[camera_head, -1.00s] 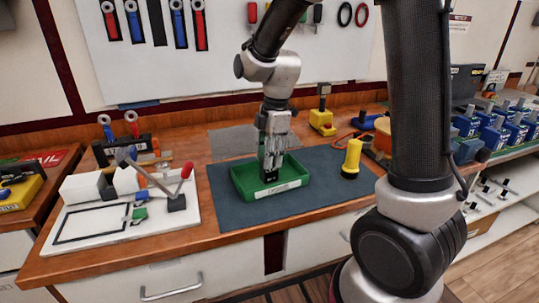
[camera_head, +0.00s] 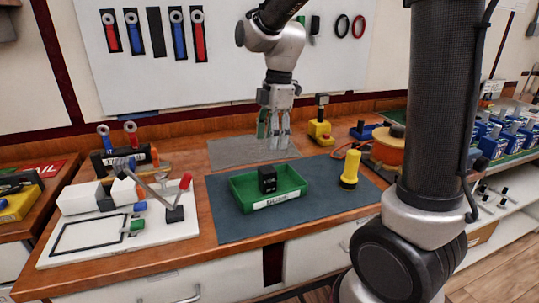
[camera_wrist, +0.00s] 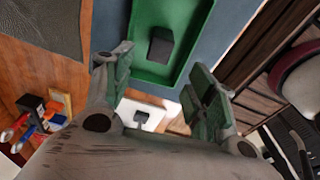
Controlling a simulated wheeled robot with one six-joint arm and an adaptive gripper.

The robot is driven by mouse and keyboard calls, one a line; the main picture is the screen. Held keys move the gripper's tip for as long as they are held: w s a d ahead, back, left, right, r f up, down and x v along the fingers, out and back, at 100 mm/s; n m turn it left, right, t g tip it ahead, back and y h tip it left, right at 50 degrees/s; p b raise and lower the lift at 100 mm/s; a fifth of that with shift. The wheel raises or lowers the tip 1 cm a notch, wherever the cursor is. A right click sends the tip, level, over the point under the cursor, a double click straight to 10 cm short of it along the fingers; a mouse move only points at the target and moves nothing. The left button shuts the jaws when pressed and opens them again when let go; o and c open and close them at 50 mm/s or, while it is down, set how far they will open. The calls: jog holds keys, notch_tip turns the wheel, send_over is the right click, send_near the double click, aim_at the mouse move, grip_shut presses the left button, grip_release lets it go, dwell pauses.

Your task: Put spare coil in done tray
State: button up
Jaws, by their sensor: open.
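The spare coil looks to be the small black block (camera_head: 268,181) standing inside the green tray (camera_head: 240,201). The tray has a white label on its front, too small to read, and sits on the dark blue mat. My gripper (camera_head: 273,146) is open and empty, above and behind the tray, clear of the block. In the wrist view the block (camera_wrist: 160,47) lies on the tray floor (camera_wrist: 150,72), beyond my spread fingers (camera_wrist: 160,90), with nothing between them.
A yellow flashlight (camera_head: 349,170) stands on the mat right of the tray. A yellow device (camera_head: 320,130) stands behind. The mat's front (camera_head: 245,226) is clear.

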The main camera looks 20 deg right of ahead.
jog(key=s+d+r+m+t, duration=0.2)
jog(key=s+d+r+m, duration=0.5)
jog(key=s+m, duration=0.15)
jog(key=s+d+m+t, duration=0.1)
jog(key=s+d+m, duration=0.2)
jog(key=s+m, duration=0.2)
jog(key=s+d+f+m+t+h, duration=0.1)
jog(key=s+d+m, duration=0.2)
jog(key=s+m, duration=0.2)
jog(key=shift+s+d+f+m+t, duration=0.25)
jog(key=shift+s+m+t, duration=0.1)
jog(key=shift+s, duration=0.5)
